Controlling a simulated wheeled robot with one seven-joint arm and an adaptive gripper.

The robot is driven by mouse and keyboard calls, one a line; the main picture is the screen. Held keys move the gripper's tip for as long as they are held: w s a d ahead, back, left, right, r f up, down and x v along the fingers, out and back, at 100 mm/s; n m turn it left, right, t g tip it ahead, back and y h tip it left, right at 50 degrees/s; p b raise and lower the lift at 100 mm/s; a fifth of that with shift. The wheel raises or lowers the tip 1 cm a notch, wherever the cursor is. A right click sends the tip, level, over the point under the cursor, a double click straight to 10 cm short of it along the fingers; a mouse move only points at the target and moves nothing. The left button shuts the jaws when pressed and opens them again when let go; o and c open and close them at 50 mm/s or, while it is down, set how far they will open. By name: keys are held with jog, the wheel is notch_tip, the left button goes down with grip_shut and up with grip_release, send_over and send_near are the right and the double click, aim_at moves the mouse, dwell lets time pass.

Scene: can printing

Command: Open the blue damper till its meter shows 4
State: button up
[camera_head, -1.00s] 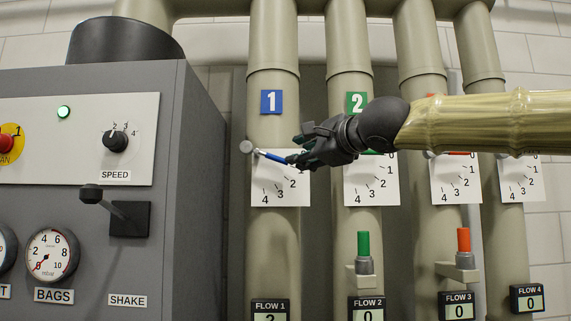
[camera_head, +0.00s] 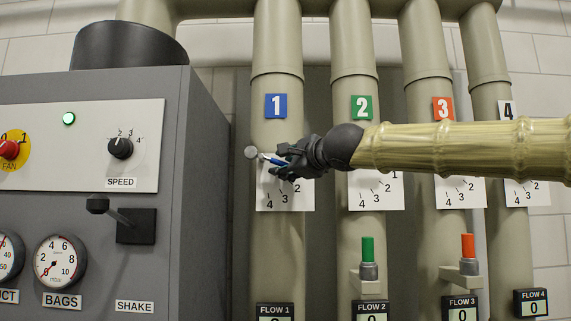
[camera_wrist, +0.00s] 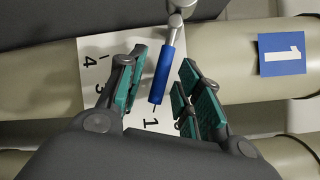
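The blue damper is a lever with a blue grip (camera_wrist: 162,75) and a grey pivot (camera_head: 251,152), mounted on the pipe under the blue "1" sign (camera_head: 276,106). In the wrist view the grip's tip lies near the 1 mark of its white scale plate (camera_wrist: 92,70). My gripper (camera_head: 280,165) is at the lever; in the wrist view its teal-padded fingers (camera_wrist: 160,95) stand on either side of the blue grip, with gaps showing. The FLOW 1 meter (camera_head: 275,309) is cut off by the lower frame edge, so its digit is not readable.
A grey cabinet (camera_head: 190,200) with a speed knob (camera_head: 120,148) and shake lever (camera_head: 98,204) stands at left. Pipes 2, 3 and 4 are at right, with green (camera_head: 367,249) and orange (camera_head: 467,246) upright handles. My arm spans the scale plates there.

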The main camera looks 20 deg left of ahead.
jog(key=shift+s+r, duration=0.1)
jog(key=shift+s, duration=0.1)
jog(key=shift+c, duration=0.2)
jog(key=shift+w, duration=0.1)
grip_shut()
